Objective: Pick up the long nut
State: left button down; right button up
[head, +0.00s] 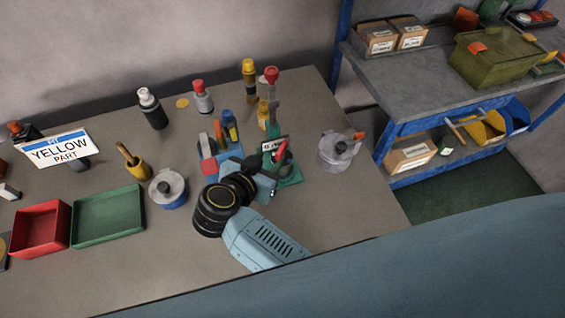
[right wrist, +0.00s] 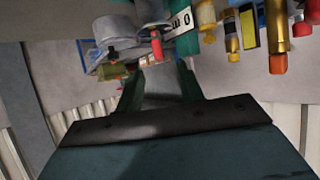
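I cannot tell for sure which piece is the long nut. A slim red piece (head: 281,149) stands tilted on a green stand (head: 292,180), beside a small white label. It also shows in the right wrist view (right wrist: 156,46), just beyond the fingers. My right gripper (right wrist: 159,80) has its two dark green fingers apart, with only grey surface between them. In the head view, my right arm's black wrist joints partly cover the area beside the stand, and the fingertips are hard to make out. My left gripper is not in view.
A grey lidded pot (head: 339,152) stands right of the stand. Red (head: 41,253) and green (head: 107,238) trays lie farther left. Several bottles line the back. The front right tabletop is clear.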

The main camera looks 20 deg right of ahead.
aim_at(280, 149)
jog(key=x, duration=1)
jog(key=shift+w+d+r, duration=0.1)
jog(key=shift+d, duration=0.1)
grip_shut()
